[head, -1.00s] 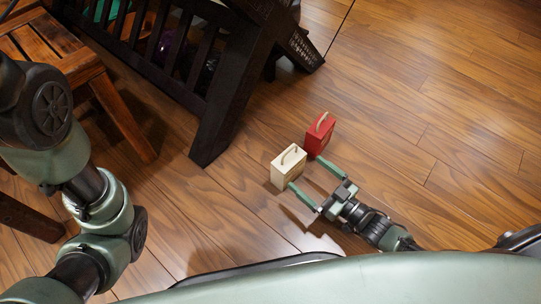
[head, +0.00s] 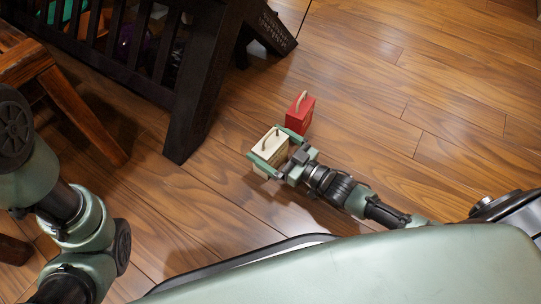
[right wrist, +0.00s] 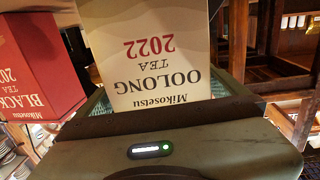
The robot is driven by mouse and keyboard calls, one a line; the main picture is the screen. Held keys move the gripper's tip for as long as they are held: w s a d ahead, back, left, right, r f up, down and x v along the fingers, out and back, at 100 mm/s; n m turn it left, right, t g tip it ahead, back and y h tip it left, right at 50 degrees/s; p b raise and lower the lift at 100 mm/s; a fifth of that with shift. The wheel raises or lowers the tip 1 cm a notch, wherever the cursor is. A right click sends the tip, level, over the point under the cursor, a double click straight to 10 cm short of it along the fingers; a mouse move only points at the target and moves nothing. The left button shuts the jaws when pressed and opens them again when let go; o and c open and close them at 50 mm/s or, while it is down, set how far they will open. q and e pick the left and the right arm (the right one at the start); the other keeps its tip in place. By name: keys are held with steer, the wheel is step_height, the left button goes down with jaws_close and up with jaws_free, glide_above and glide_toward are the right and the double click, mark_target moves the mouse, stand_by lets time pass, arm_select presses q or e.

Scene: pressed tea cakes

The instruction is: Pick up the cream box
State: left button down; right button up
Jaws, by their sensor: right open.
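The cream box (head: 269,143) stands upright on the wooden floor with its handle on top. In the right wrist view its printed face (right wrist: 150,50), reading oolong tea 2022, fills the upper middle, close to the gripper. My right gripper (head: 271,145) is open, with one finger on each side of the cream box. I cannot tell whether the fingers touch it. My left arm shows at the left of the head view, but its gripper is out of view.
A red box (head: 300,113) with a handle stands just behind and right of the cream box; it also shows in the right wrist view (right wrist: 38,65). A dark slatted wooden frame (head: 190,110) and a wooden stool (head: 75,105) stand to the left. The floor at right is clear.

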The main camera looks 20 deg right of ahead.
steer(key=c, duration=1.2)
steer(key=shift+r, duration=0.1)
steer(key=shift+c, duration=0.2)
